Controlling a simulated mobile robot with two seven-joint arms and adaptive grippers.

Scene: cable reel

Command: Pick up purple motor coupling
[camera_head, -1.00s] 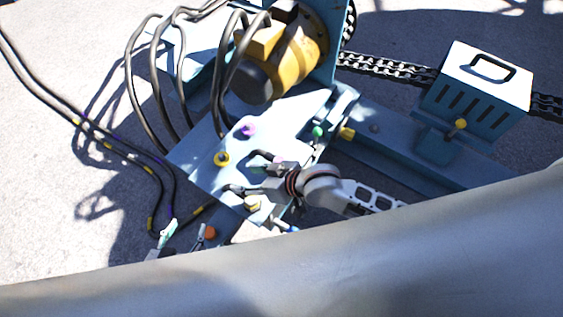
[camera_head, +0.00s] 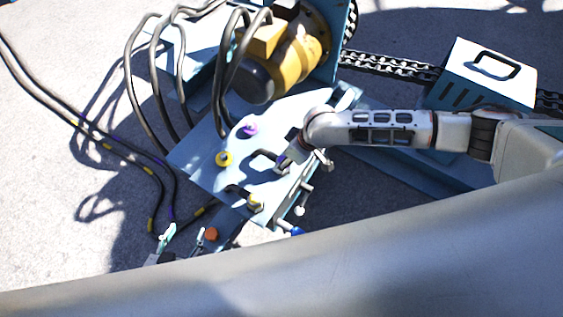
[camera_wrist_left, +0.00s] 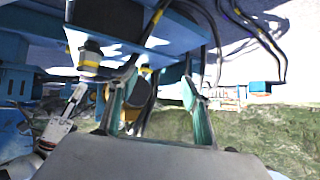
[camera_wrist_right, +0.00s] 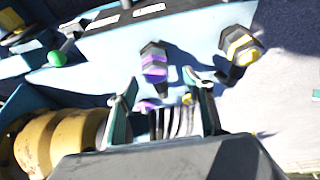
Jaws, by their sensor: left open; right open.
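The purple motor coupling (camera_head: 249,130) stands on the light blue plate beside the yellow motor. In the right wrist view it is a dark connector with a purple band (camera_wrist_right: 153,62), beyond the fingertips and roughly between them, apart from them. My right gripper (camera_wrist_right: 165,96) is open and empty; in the head view its arm comes in from the right, over the plate, and its fingers cannot be made out clearly. My left gripper (camera_head: 182,237) is at the lower left of the plate; in its own wrist view its teal fingers (camera_wrist_left: 155,97) are open.
A yellow coupling (camera_head: 224,159) stands near the purple one and shows in the right wrist view (camera_wrist_right: 241,46). A green knob (camera_wrist_right: 57,58) is at left there. Black cables (camera_head: 133,75) arch beside the yellow motor (camera_head: 285,60). An orange knob (camera_head: 211,234) is close to my left gripper.

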